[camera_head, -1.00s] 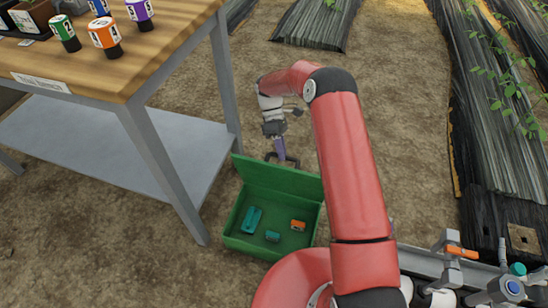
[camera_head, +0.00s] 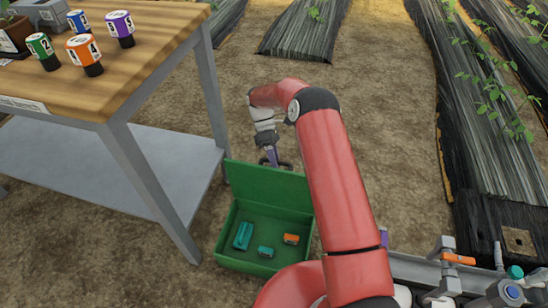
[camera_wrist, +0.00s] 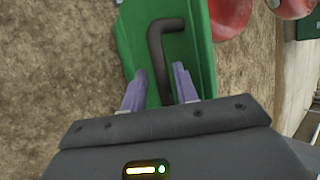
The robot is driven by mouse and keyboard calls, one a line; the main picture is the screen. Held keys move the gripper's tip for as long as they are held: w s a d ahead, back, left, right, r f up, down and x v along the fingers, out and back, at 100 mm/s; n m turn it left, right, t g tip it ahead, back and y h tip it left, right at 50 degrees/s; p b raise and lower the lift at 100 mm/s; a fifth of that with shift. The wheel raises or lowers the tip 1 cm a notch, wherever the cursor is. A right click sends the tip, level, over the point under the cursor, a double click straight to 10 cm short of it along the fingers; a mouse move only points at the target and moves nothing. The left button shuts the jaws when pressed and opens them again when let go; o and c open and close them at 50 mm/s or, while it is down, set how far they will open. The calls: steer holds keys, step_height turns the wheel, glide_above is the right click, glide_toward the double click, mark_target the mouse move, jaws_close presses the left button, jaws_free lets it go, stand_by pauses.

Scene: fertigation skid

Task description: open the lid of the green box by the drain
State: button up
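The green box (camera_head: 216,246) stands open on the soil beside the table leg. Its lid (camera_head: 268,186) stands up steeply along the far edge, with its inner face toward the head camera. A dark handle (camera_wrist: 157,60) is on the lid's outer side; it shows as a bent bar in the wrist view. My gripper (camera_wrist: 160,86) is at this handle, behind the lid in the head view (camera_head: 272,160). Its two purple fingers are apart, with part of the bar between them and gaps visible. Whether a finger touches the bar, I cannot tell.
In the box lie two teal pieces (camera_head: 243,236) and an orange piece (camera_head: 291,239). A wooden-topped table (camera_head: 140,75) with several labelled bottles stands left, its leg close to the box. Pipework with valves (camera_head: 450,258) is at lower right. Soil behind the lid is clear.

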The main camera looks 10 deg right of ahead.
steer(key=shift+o, duration=0.4)
steer(key=shift+w+r, duration=0.1)
steer(key=shift+r, duration=0.2)
steer(key=v, duration=0.7)
steer(key=shift+w+r, duration=0.2)
steer(key=shift+r, duration=0.1)
steer(key=shift+a, duration=0.1)
